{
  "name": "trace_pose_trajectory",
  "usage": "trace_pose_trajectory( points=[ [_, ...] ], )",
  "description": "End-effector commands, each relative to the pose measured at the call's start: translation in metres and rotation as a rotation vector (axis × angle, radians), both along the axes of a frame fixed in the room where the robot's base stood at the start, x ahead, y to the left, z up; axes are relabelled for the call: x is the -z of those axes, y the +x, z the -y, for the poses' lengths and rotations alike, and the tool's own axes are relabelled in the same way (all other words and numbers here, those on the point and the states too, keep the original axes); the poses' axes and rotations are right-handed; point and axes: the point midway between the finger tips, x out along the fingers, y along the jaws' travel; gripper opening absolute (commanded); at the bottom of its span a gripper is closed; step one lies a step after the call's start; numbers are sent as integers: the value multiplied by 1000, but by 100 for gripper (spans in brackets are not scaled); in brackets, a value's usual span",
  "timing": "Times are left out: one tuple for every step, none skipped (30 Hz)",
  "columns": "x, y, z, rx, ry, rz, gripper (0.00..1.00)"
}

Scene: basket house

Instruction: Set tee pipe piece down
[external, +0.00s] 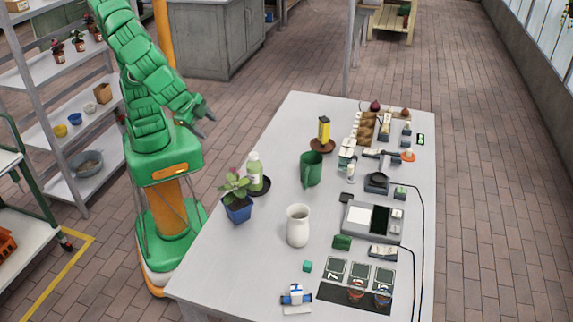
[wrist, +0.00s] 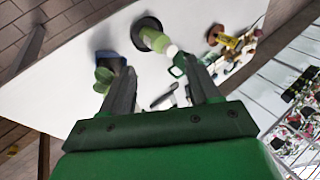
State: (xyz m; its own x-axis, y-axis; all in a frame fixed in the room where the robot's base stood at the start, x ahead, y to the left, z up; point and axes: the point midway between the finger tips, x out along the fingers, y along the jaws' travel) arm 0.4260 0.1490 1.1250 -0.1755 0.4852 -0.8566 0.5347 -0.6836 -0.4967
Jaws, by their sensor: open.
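My gripper (external: 207,115) is raised beside the table's left edge, with its fingers apart. In the wrist view my gripper (wrist: 160,75) is open, with nothing held between its two grey fingers. A small blue and white piece (external: 296,294) lies at the near end of the white table (external: 265,275). It may be the tee pipe piece, but it is too small to be sure. It is well away from my gripper.
A potted plant (external: 238,208), a green bottle (external: 255,172), a green mug (external: 311,169) and a white vase (external: 298,226) stand on the table. A scale-like device (external: 370,222) and several small items crowd the right side. Shelves (external: 60,125) stand at left.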

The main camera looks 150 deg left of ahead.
Motion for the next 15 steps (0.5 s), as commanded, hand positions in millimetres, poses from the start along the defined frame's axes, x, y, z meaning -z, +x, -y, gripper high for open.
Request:
trace_pose_trajectory(
  points=[
    [0,-13,7,20,-35,-8,61],
    [0,-20,11,34,-55,-14,61],
    [1,-29,17,52,-83,-23,61],
    [1,-37,21,66,-102,-30,61],
    [3,-44,26,81,-122,-38,61],
    [4,-53,32,103,-150,-47,61],
    [4,-60,37,118,-171,-51,61],
    [5,-67,42,135,-192,-55,61],
    [6,-76,48,158,-219,-60,61],
    [7,-83,53,175,-240,-67,61],
    [9,-90,58,192,-261,-73,61],
    [10,-100,65,217,-287,-80,61],
    [11,-107,70,236,-308,-83,61],
    [12,-113,75,256,-328,-86,61],
    [13,-122,82,282,-355,-91,61]
  ],
)
